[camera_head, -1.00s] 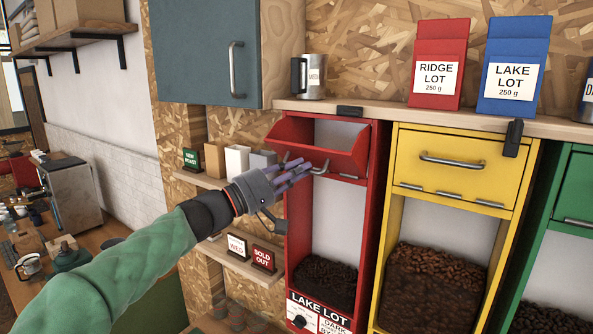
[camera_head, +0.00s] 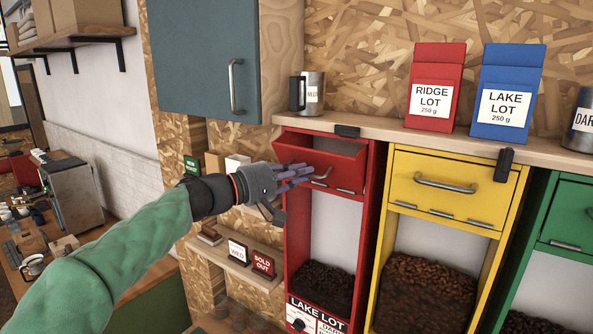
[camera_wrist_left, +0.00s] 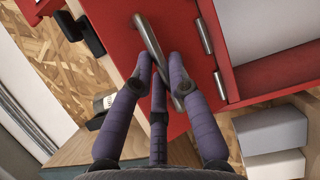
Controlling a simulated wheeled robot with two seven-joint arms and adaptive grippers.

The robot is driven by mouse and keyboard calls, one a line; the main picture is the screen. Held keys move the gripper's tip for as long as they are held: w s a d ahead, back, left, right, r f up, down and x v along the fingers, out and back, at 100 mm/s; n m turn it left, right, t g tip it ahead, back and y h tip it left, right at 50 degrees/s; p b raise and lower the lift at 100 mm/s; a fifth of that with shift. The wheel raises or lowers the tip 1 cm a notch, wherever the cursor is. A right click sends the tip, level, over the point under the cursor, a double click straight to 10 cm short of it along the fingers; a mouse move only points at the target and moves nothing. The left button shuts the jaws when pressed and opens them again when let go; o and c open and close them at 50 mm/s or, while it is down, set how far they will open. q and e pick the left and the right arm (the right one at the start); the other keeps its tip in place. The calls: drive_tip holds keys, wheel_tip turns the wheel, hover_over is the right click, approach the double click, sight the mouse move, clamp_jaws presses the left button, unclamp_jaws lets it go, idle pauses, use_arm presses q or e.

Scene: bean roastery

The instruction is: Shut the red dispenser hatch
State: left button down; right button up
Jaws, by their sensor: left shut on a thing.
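The red dispenser hatch (camera_head: 335,165) is at the top of the red dispenser (camera_head: 375,190) in the head view. In the left wrist view the fingers (camera_wrist_left: 165,85) are shut on the handle (camera_wrist_left: 155,50), against the red hatch face (camera_wrist_left: 178,60). The fingers cover part of the handle. My right gripper is not in view.
A yellow dispenser (camera_head: 455,185) with a shut hatch and a green dispenser (camera_head: 570,215) stand to the right. A wooden shelf (camera_head: 420,142) with bags and a mug (camera_head: 308,92) runs above. A blue-grey cabinet (camera_head: 205,60) hangs upper left. Small signs (camera_head: 263,263) stand on a lower ledge.

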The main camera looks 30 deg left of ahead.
sight(302, 150)
use_arm(q)
drive_tip(key=shift+w+d+r+b, duration=0.1)
drive_tip(key=shift+w+r+b, duration=0.35)
drive_tip(key=shift+w+r, duration=1.1)
drive_tip(key=shift+r, duration=0.05)
drive_tip(key=shift+s+r, duration=0.1)
drive_tip(key=shift+r, duration=0.6)
drive_tip(key=c, duration=1.5)
unclamp_jaws()
drive_tip(key=shift+o, duration=0.2)
drive_tip(key=shift+w+f, duration=0.2)
drive_tip(key=shift+w, duration=0.25)
drive_tip(key=shift+f, duration=0.1)
drive_tip(key=shift+f, duration=0.1)
